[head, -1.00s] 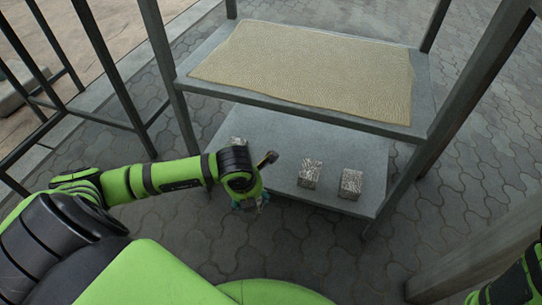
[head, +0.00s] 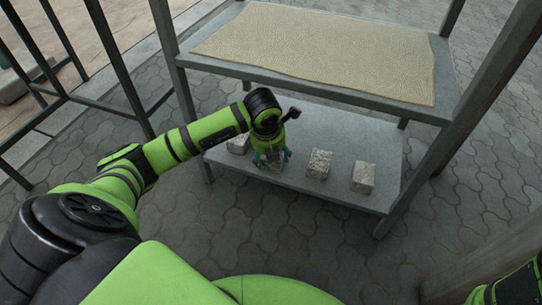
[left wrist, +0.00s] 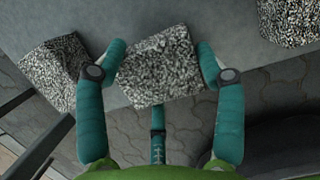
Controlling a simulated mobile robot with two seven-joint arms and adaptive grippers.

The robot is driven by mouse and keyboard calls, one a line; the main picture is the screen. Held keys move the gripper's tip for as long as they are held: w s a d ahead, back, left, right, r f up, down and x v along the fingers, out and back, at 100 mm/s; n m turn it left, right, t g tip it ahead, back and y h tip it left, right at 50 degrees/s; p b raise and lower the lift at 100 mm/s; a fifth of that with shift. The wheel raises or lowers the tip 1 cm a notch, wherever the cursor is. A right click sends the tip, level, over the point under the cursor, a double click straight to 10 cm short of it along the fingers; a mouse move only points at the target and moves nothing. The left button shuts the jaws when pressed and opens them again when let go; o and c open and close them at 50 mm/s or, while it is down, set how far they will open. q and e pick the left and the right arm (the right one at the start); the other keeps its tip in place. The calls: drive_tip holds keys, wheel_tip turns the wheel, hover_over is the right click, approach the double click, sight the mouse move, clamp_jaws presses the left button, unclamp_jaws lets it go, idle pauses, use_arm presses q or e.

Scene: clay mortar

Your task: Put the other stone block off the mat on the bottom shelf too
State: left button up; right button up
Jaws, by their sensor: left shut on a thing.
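My left gripper (head: 271,158) is shut on a speckled grey stone block (head: 273,167). In the left wrist view its teal fingers (left wrist: 160,62) press on both sides of this block (left wrist: 158,72). The block is at the front edge of the grey bottom shelf (head: 345,143); I cannot tell whether it touches the shelf. Another block (head: 238,145) stands on the shelf to its left, and two more (head: 319,164) (head: 363,178) stand to its right. The beige mat (head: 320,50) on the upper shelf is bare. My right gripper is out of view.
The upper shelf's front edge (head: 300,82) overhangs behind my left wrist. Grey posts (head: 480,95) stand at the rack's corners. Dark railing bars (head: 115,65) are at the left. The back of the bottom shelf is clear; paving (head: 300,235) lies in front.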

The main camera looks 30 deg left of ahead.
use_arm(q)
drive_tip(key=o, duration=1.7)
drive_tip(key=shift+f, duration=0.15)
